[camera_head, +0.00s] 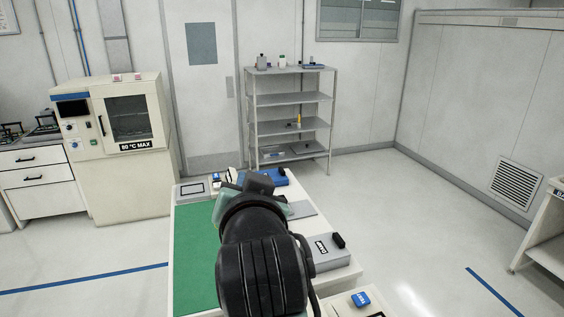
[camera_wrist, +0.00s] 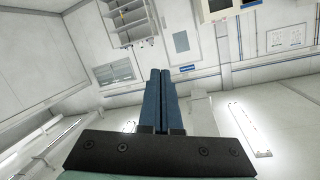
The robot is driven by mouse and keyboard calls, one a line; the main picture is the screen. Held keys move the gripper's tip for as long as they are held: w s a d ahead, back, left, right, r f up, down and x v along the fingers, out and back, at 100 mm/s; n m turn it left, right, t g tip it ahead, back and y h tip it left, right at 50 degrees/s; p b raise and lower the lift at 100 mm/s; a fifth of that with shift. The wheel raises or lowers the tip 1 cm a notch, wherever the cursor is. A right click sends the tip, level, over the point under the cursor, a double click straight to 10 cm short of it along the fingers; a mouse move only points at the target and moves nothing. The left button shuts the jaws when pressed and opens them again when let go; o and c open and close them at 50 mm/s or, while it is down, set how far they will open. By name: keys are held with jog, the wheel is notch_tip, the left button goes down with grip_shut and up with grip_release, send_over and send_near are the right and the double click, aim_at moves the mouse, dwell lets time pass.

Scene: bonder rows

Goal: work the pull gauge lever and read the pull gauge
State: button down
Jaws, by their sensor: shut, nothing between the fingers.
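A grey box (camera_head: 330,258) with a short dark label and a black knob (camera_head: 338,241) sits on the right side of the green-topped table. It may be the pull gauge with its lever; the label is too small to read surely, and no reading shows. My gripper shows in the wrist view (camera_wrist: 160,72), its two blue fingers shut together with nothing between them. In the head view my dark arm reaches over the table, left of the grey box, and hides the fingers. The wrist view shows only the room, tilted, with no gauge.
The table's green mat (camera_head: 196,255) is clear on the left. A blue item (camera_head: 272,177) and small things stand at its far edge. A blue block (camera_head: 361,299) lies on a pale unit at the front right. A shelf rack (camera_head: 291,98) and an oven (camera_head: 128,115) stand behind.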

jog(key=s+d+r+n+t+h+b, duration=0.1)
jog(key=s+d+r+t+b, duration=0.1)
jog(key=s+r+t, duration=0.4)
jog(key=s+d+r+n+t+h+b, duration=0.1)
jog(key=s+r+t, duration=0.5)
jog(key=s+r, duration=0.6)
notch_tip(320, 180, up, 2)
jog(key=d+b, duration=0.1)
jog(key=d, duration=0.1)
jog(key=shift+s+d+h, duration=0.25)
jog(key=shift+d+h, duration=0.05)
jog(key=shift+h, duration=0.1)
